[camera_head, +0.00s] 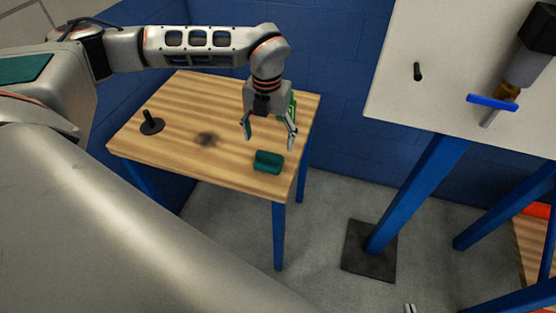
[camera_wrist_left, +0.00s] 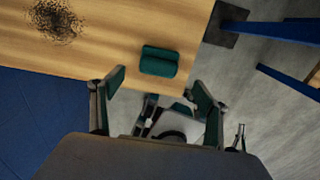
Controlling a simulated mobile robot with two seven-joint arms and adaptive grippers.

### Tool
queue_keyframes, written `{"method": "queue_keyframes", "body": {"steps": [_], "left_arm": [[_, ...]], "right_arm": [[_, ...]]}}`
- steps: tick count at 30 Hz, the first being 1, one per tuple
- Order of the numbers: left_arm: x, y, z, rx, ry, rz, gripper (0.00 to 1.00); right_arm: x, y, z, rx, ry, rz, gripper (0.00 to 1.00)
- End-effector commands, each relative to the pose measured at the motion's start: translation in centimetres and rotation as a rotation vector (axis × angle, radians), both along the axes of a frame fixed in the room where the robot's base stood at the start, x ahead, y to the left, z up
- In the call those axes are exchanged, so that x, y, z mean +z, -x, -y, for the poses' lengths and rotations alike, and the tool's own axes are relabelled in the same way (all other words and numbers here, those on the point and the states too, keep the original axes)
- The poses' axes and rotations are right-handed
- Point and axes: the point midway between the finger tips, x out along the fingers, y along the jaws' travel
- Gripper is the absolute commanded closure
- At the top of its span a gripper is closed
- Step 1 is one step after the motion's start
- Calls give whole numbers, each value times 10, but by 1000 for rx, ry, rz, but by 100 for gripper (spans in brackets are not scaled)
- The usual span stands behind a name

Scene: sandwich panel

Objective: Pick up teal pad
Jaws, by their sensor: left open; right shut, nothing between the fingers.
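The teal pad (camera_head: 268,161) lies on the wooden table (camera_head: 190,105) near its front right corner. It also shows in the left wrist view (camera_wrist_left: 159,61), just ahead of the fingers. My left gripper (camera_head: 269,140) is open and empty above the table, a little behind and above the pad. In the left wrist view my left gripper's fingers (camera_wrist_left: 160,90) are spread wider than the pad, and the pad is not between them. Of my right gripper (camera_head: 410,308), only the tips show at the bottom edge; they are close together.
A black round-based peg (camera_head: 151,123) stands on the table's left side. A dark smudge (camera_head: 207,139) marks the middle. A green item (camera_head: 293,106) shows partly behind my left gripper. A white panel (camera_head: 450,70) with a blue-barred tool (camera_head: 490,102) stands to the right, on blue legs.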

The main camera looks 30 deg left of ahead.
Motion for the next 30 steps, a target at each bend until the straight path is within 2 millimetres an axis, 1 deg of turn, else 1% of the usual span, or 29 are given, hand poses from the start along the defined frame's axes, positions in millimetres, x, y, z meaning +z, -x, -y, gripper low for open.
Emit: {"method": "queue_keyframes", "body": {"steps": [10,15,18,21,27,28,29,30], "left_arm": [[-34,1,-2,1,-3,-2,25],[-60,2,-2,0,-2,-3,25],[-71,1,-2,-1,-1,0,25],[-76,1,-2,0,-1,0,25],[-76,1,-2,0,-1,0,25],[-76,1,-2,0,-1,0,28],[-76,1,-2,0,0,0,35],[-76,1,-2,0,0,0,46]], "right_arm": [[2,-2,0,0,0,3,100],[4,-2,0,-1,0,5,100],[4,-2,0,-1,0,5,100],[4,-2,0,-1,0,5,100],[4,-2,0,-1,0,5,100],[4,-2,0,-1,0,5,100],[4,-2,0,-1,0,5,100],[4,-2,0,-1,0,5,100]]}}
